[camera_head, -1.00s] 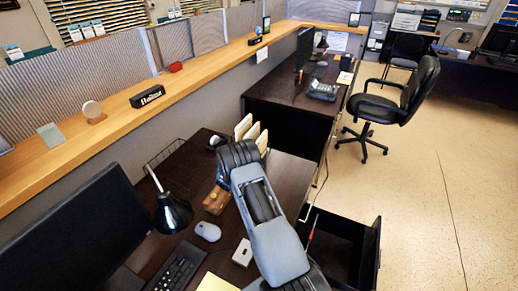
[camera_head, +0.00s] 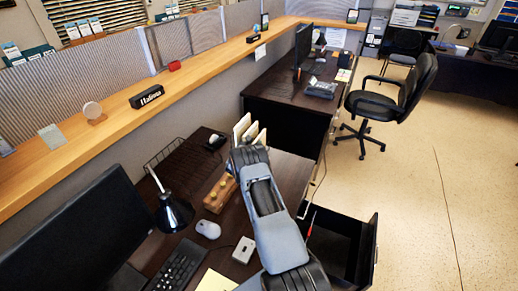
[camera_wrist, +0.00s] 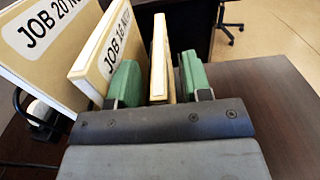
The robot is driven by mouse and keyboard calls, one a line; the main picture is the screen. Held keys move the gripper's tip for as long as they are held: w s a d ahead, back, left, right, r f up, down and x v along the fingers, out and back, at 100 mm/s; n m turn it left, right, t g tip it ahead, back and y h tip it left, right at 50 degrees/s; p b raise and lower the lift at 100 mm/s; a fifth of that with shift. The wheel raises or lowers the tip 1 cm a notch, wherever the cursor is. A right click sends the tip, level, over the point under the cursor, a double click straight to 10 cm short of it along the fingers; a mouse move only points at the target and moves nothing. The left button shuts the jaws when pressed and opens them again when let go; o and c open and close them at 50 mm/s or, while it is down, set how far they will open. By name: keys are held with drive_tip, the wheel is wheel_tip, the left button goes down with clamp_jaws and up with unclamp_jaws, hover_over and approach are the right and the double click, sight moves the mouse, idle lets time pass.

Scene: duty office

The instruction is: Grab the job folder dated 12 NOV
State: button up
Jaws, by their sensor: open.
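Several cream job folders stand on edge on the dark desk, seen in the head view (camera_head: 241,128). In the wrist view one folder reads "JOB 20 N…" (camera_wrist: 50,45) and another "JOB 16 NOV" (camera_wrist: 100,48). A third folder (camera_wrist: 159,55) shows almost edge-on, its date unreadable. No 12 NOV label can be read. My gripper (camera_wrist: 160,82) is open, its green fingers on either side of the third folder. The left finger lies between it and the 16 NOV folder. In the head view my arm hides the fingers.
An open drawer (camera_head: 340,240) juts out right of the desk. The desk right of the folders is bare.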

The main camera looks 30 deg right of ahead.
drive_tip(key=shift+c, duration=0.3)
clamp_jaws()
idle(1.0)
